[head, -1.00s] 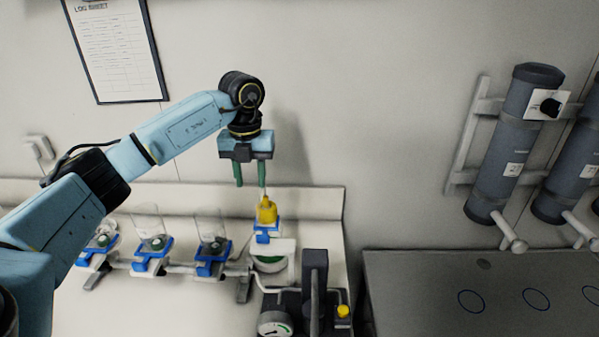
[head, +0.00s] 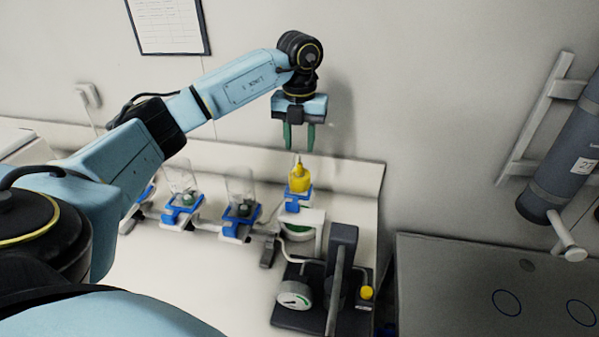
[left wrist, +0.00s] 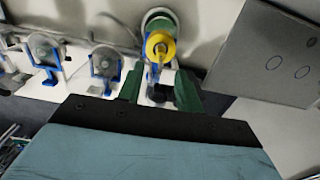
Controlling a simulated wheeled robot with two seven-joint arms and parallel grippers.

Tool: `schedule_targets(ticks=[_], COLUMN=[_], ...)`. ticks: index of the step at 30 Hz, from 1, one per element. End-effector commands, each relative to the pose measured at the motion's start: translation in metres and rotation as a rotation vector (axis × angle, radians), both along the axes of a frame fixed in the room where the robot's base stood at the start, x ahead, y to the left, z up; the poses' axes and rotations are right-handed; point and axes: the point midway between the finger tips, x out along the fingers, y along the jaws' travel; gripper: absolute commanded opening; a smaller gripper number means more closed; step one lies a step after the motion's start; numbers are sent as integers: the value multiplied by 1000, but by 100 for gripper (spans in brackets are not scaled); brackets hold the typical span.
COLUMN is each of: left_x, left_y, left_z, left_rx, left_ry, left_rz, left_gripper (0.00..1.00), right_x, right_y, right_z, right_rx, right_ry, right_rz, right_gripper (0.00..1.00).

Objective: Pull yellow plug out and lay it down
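The yellow plug (head: 299,180) sits upright in a blue-clamped holder (head: 297,198) at the right end of a row of clear vessels. It also shows in the left wrist view (left wrist: 160,47), ahead of the fingers. My left gripper (head: 299,148) points down with its green fingers apart, just above the plug's pale tip. The fingers also show in the left wrist view (left wrist: 158,88), with nothing between them. The plug appears free of the fingers. My right gripper is not in view.
Clear vessels in blue clamps (head: 240,190) stand left of the plug. A dark device with a gauge (head: 294,296) and a small yellow knob (head: 366,293) stands in front. A grey table (head: 450,290) with ringed marks lies to the right.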

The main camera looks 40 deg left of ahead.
Motion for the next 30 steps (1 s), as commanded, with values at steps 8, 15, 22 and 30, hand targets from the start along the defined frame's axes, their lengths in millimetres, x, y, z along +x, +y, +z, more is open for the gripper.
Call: schedule_targets(ticks=[8, 15, 22, 30], left_x=[0, 0, 0, 0], left_y=[0, 0, 0, 0], left_z=[-45, -66, -67, -67], left_rx=[0, 0, 0, 0], left_ry=[1, 0, 0, 0], left_rz=[0, 0, 0, 0], left_gripper=[35, 35, 35, 35], right_x=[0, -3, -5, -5], right_y=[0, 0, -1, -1], right_z=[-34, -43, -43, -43], right_rx=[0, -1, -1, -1], right_ry=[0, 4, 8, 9], right_rz=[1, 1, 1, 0], right_gripper=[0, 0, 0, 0])
